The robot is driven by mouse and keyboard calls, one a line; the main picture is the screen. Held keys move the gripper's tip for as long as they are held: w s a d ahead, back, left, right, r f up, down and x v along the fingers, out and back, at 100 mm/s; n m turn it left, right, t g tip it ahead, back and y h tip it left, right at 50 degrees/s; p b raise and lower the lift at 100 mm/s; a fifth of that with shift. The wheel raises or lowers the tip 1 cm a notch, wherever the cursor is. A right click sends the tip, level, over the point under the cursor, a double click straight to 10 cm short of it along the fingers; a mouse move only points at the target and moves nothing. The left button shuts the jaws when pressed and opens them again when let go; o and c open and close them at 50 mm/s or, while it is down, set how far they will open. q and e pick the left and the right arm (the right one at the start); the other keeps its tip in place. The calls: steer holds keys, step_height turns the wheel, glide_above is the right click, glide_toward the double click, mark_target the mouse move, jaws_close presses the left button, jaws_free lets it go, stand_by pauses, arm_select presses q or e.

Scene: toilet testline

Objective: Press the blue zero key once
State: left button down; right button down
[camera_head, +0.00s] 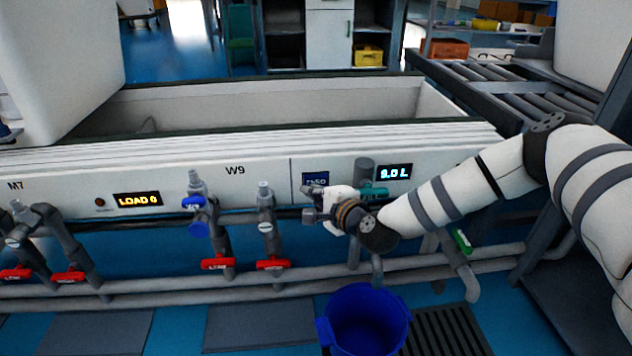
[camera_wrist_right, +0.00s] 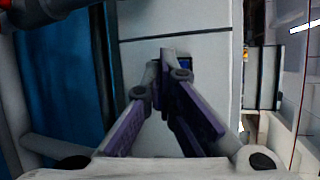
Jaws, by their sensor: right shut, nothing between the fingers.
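The blue zero key (camera_head: 315,179) is a small dark blue square with light lettering on the white front panel (camera_head: 262,186), right of the W9 label. My right gripper (camera_head: 314,202) is shut and empty, just in front of the panel and slightly below the key. In the right wrist view, the fingers (camera_wrist_right: 172,58) come together at their tips, and a sliver of the blue key (camera_wrist_right: 187,63) shows right beside them. The fingers hide most of the key there. I cannot tell whether the tips touch it. My left gripper is not in view.
A lit display (camera_head: 394,172) with litres sits right of the key, and an orange LOAD display (camera_head: 138,199) far left. Grey pipes with red valve handles (camera_head: 218,264) run below the panel. A blue bucket (camera_head: 364,318) stands on the floor below my right gripper.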

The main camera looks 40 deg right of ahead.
steer(key=shift+w, duration=0.1)
stand_by(0.3)
steer(key=shift+w+d, duration=0.2)
steer(key=shift+w, duration=0.1)
stand_by(0.4)
steer(key=shift+w+d+r+b, duration=0.4)
steer(key=shift+w+r, duration=0.1)
steer(key=shift+r, duration=0.1)
stand_by(0.6)
steer(key=shift+s+a+r+p, duration=0.1)
steer(key=shift+s+p, duration=0.1)
steer(key=shift+p, duration=0.15)
steer(key=shift+s+a, duration=0.1)
